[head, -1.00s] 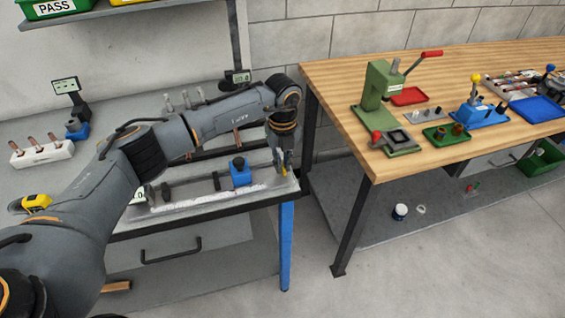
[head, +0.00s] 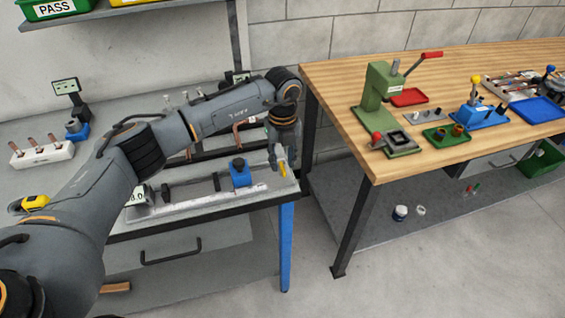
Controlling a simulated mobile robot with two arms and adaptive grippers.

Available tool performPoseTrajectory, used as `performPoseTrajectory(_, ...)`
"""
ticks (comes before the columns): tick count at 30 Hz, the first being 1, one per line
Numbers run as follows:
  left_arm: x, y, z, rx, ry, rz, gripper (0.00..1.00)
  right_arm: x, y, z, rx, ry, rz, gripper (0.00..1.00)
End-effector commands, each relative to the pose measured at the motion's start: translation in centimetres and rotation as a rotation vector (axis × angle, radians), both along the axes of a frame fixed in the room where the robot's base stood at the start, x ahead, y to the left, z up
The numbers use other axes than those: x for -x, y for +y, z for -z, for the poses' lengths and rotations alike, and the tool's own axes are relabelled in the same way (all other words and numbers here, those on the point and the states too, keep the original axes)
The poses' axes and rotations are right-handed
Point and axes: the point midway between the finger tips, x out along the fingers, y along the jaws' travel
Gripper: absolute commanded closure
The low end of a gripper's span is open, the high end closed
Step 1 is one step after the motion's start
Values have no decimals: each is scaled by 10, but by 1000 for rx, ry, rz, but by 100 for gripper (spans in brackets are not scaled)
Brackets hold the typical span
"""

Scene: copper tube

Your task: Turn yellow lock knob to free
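A small yellow part (head: 283,168), which looks like the lock knob, shows at the right end of a grey rail fixture (head: 200,204) on the grey bench. My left gripper (head: 279,167) points down right at it, and the fingertips overlap it in the picture. I cannot tell whether the fingers touch it or how far they are apart. A blue block with a black knob (head: 239,171) sits on the fixture just left of the gripper. My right gripper is not in view.
My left arm covers much of the grey bench. A white block with copper tubes (head: 41,154) and a yellow tape measure (head: 35,202) lie at left. A wooden bench (head: 437,76) with a green press (head: 379,95) stands at right, across a narrow gap.

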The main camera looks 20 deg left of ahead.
Motion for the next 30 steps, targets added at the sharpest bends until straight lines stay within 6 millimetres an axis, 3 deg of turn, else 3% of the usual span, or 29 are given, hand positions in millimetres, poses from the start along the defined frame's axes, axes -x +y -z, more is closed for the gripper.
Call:
performPoseTrajectory(9, -1, 0, -68, 1, -4, -1, 68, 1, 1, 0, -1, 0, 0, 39)
performPoseTrajectory(15, -1, 0, -96, 0, -3, -1, 68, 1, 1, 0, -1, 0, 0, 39)
performPoseTrajectory(30, 0, 0, -103, -1, -1, -1, 68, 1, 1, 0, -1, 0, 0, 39)
